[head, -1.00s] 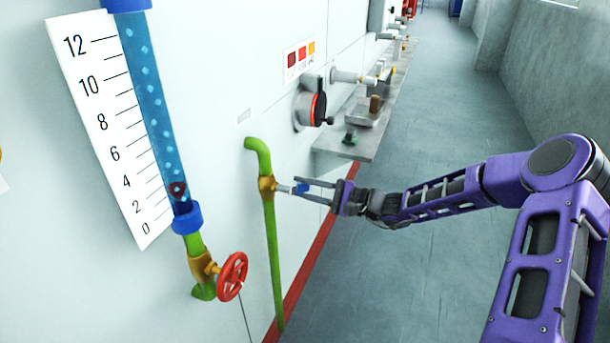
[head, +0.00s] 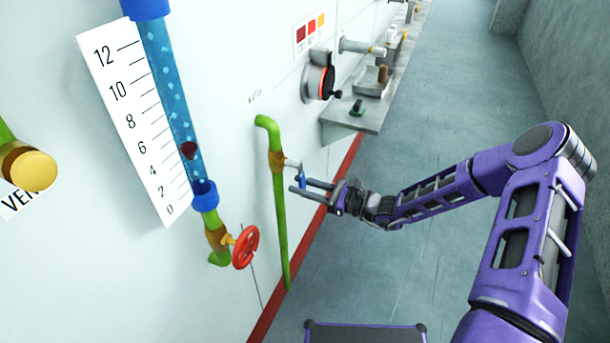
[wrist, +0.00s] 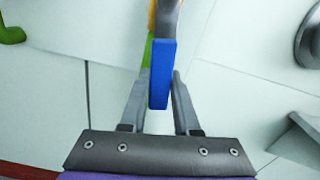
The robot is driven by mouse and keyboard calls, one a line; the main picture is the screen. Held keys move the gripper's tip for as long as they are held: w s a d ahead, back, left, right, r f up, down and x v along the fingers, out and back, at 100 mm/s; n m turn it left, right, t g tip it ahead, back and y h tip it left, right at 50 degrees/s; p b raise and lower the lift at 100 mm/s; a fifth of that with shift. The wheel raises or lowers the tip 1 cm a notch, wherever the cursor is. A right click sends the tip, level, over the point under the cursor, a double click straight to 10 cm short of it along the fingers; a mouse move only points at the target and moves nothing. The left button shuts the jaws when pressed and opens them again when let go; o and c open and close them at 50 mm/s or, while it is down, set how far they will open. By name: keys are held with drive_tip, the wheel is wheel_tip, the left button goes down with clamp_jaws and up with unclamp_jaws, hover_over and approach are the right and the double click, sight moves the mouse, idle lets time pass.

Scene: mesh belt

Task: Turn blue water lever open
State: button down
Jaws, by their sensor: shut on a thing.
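The blue water lever (head: 303,179) is on a brass valve (head: 277,162) in the green pipe (head: 280,225) on the white wall. In the wrist view the blue lever (wrist: 162,75) lies between the two grey fingers. My gripper (head: 297,181) is shut on the lever, and its fingers hide part of it in the head view. In the wrist view the gripper (wrist: 160,98) has its fingers on either side of the lever's lower end. A clear tube (head: 176,90) with blue water and a dark red float (head: 189,150) stands beside a numbered scale (head: 135,125).
A red handwheel (head: 245,247) sits low on the wall, left of the green pipe. A yellow knob (head: 33,171) sticks out at the far left. A grey shelf (head: 345,122) and a round dial (head: 318,82) jut from the wall beyond. The floor (head: 440,130) to the right is open.

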drive_tip(key=shift+s+a+m+p, duration=0.15)
drive_tip(key=shift+s+m+p, duration=0.25)
drive_tip(key=shift+m, duration=0.2)
drive_tip(key=shift+s, duration=0.1)
drive_tip(key=c, duration=0.6)
unclamp_jaws()
drive_tip(key=shift+c, duration=0.2)
drive_tip(key=v, duration=1.7)
drive_tip(key=shift+d, duration=0.2)
